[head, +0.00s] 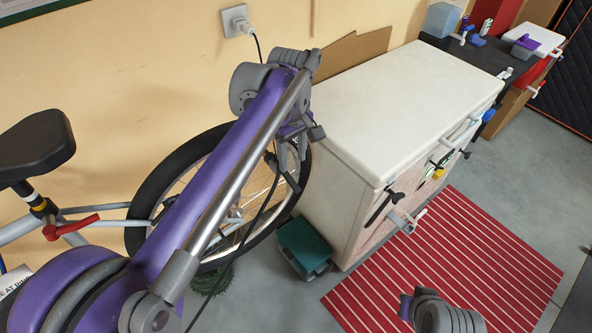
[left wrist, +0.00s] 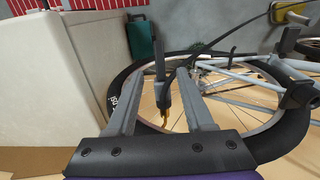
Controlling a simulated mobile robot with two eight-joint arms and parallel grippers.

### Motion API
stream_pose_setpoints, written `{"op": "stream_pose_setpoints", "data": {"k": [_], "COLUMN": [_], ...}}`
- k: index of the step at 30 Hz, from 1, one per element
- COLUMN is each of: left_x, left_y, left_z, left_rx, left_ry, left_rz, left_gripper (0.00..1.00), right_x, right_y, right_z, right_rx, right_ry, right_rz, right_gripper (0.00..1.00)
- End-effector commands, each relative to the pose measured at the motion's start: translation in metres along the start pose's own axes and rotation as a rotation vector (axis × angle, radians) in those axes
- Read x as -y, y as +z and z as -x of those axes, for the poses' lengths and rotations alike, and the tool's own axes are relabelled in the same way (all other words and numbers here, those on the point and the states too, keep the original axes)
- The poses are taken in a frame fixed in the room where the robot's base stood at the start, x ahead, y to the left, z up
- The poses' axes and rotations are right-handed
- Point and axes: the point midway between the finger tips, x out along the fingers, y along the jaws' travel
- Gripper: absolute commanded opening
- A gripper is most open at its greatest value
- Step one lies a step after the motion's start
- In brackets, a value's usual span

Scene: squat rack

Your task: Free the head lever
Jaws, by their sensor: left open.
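A small black and grey fitting (left wrist: 161,90) with a dark upright lever-like piece (left wrist: 158,55) and a yellow tip sits at the bicycle wheel's rim in the left wrist view. I take it for the head with its lever; whether the lever is locked I cannot tell. My left gripper (head: 291,163) is open beside the wheel (head: 180,170). In the left wrist view its two fingers (left wrist: 159,78) stand on either side of the fitting, with gaps visible. A dark piece (head: 290,178) shows under the fingers in the head view.
A white-topped cabinet (head: 400,105) stands close right of my left gripper. A green box (head: 303,245) is on the floor by the wheel. A black hose or cable (head: 240,245) hangs below the gripper. A red striped mat (head: 470,255) lies on open floor.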

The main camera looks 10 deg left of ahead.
Motion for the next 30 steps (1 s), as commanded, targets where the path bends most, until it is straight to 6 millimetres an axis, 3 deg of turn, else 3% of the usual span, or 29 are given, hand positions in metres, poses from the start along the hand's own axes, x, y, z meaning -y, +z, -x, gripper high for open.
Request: {"op": "stream_pose_setpoints", "data": {"k": [6, 12, 25, 26, 30], "left_x": [0.000, 0.000, 0.000, 0.000, 0.000], "left_y": [0.000, 0.000, 0.000, 0.000, 0.000], "left_z": [-0.045, -0.074, -0.085, -0.085, -0.085], "left_rx": [0.000, 0.000, -0.001, -0.001, -0.001], "left_ry": [0.000, 0.001, 0.001, 0.001, 0.001], "left_rz": [-0.001, -0.001, -0.002, -0.002, -0.002], "left_gripper": [0.53, 0.53, 0.53, 0.51, 0.26], "right_x": [0.000, 0.000, 0.000, 0.000, 0.000], "right_y": [0.003, 0.004, 0.005, 0.005, 0.005], "right_z": [-0.004, -0.006, -0.006, -0.006, -0.006], "right_rx": [0.002, 0.003, 0.003, 0.003, 0.003], "right_ry": [0.000, 0.000, 0.000, 0.000, 0.000], "right_rz": [0.000, 0.000, 0.000, 0.000, 0.000], "right_gripper": [0.00, 0.00, 0.00, 0.00, 0.00]}}
